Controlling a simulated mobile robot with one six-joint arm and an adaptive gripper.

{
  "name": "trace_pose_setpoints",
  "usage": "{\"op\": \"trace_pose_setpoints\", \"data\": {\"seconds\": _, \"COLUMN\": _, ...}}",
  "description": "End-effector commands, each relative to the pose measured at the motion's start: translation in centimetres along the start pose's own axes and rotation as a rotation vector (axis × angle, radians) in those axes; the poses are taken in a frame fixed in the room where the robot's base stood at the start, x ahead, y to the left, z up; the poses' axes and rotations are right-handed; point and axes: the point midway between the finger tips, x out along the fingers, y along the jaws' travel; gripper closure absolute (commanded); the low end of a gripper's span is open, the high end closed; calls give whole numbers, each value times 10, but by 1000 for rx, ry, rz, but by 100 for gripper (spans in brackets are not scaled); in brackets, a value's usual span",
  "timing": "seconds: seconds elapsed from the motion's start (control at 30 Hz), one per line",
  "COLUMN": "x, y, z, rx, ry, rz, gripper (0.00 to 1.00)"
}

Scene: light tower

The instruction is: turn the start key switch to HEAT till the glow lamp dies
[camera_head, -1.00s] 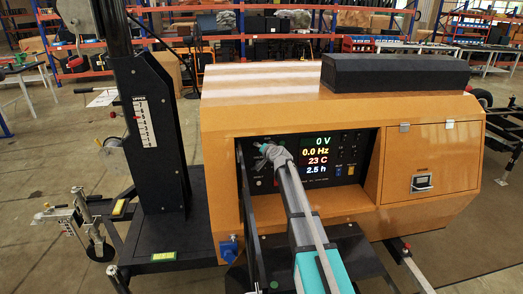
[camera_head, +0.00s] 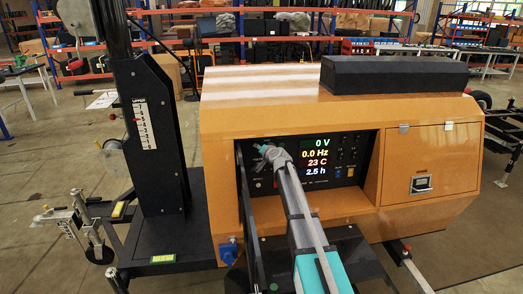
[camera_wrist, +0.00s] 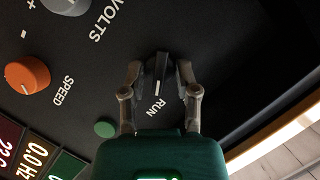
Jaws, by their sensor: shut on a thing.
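In the wrist view, a black switch knob (camera_wrist: 159,72) with a white pointer line sits on the dark panel. The line points toward the RUN label. My gripper (camera_wrist: 160,80) is shut on this knob, one finger on each side. No HEAT label is readable, and my gripper may cover part of the markings. In the head view, my gripper (camera_head: 273,155) is at the left part of the control panel (camera_head: 345,173) and hides the knob. I cannot make out a glow lamp in either view.
The display (camera_head: 315,157) reads 0 V, 0.0 Hz, 23 C and 2.5 h. An orange SPEED knob (camera_wrist: 28,75), a grey VOLTS knob (camera_wrist: 66,4) and a green button (camera_wrist: 105,129) are close by. The orange housing (camera_head: 285,92) frames the recessed panel.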

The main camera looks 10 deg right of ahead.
Motion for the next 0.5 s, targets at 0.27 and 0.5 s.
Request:
{"op": "trace_pose_setpoints", "data": {"seconds": 0.27, "x": 0, "y": 2, "z": 5, "rx": 102, "ry": -8, "rz": -43, "gripper": 100}}
{"op": "trace_pose_setpoints", "data": {"seconds": 0.5, "x": 0, "y": 3, "z": 6, "rx": 266, "ry": -10, "rz": -112, "gripper": 100}}
